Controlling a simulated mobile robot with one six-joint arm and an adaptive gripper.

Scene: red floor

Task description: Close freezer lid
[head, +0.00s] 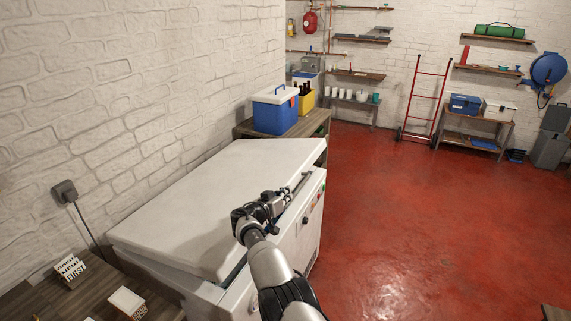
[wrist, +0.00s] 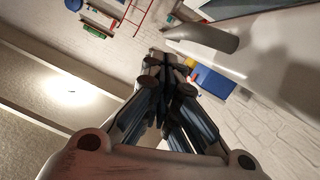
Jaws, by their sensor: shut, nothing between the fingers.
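The white chest freezer (head: 303,235) stands against the brick wall in the head view. Its white lid (head: 210,190) lies low over the body. A dark gap shows along the front edge, so the lid looks slightly raised; how far is hard to tell. My gripper (head: 284,197) is at the lid's front edge, near a grey bar-like handle (head: 301,184). In the wrist view my gripper (wrist: 168,62) is shut and empty, its fingers together. A light rounded handle-like part (wrist: 205,36) lies just beyond the fingertips; contact cannot be told.
A wooden shelf table with a blue and white cooler (head: 275,110) stands behind the freezer. A wooden table (head: 75,292) with small boxes is at the lower left. A red hand truck (head: 423,100) leans at the back wall. The red floor (head: 420,220) to the right is clear.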

